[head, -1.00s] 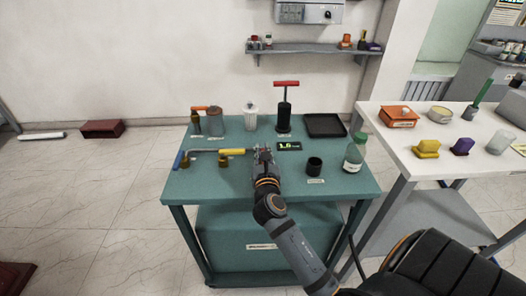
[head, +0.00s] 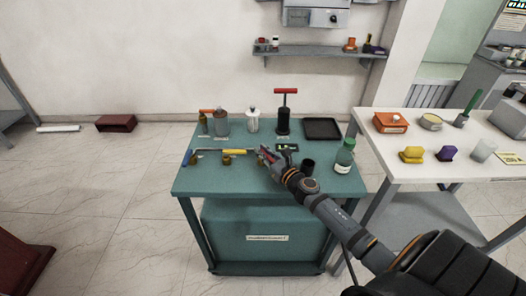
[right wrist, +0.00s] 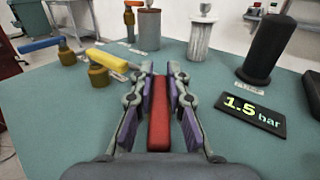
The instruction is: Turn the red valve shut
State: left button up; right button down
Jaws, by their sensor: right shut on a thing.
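My right gripper (head: 266,154) is at the front middle of the green table. In the right wrist view, its jaws (right wrist: 158,95) are shut on the red valve's handle (right wrist: 159,115). This handle is a long red bar pointing away from the wrist, and the valve's body is hidden under the gripper. A black gauge (right wrist: 250,112) to the right reads 1.5 bar. My left gripper is not in view.
A yellow-handled valve (head: 233,153) and a blue-handled one (head: 189,157) stand to the left. Jars, a red-handled pump (head: 284,112) and a black tray (head: 322,129) are behind.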

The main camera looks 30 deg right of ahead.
jog(key=shift+d+n+y+b, duration=0.1)
jog(key=shift+n+y+b, duration=0.65)
jog(key=shift+y, duration=0.35)
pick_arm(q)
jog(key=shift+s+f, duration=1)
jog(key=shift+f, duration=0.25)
pick_arm(e)
jog(key=shift+n+g+y, duration=0.25)
jog(key=shift+g+y, duration=0.05)
jog(key=shift+y, duration=0.1)
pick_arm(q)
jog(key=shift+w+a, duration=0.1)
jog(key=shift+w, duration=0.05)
pick_arm(e)
jog(key=shift+r, duration=0.1)
jog(key=c, duration=1.3)
grip_release()
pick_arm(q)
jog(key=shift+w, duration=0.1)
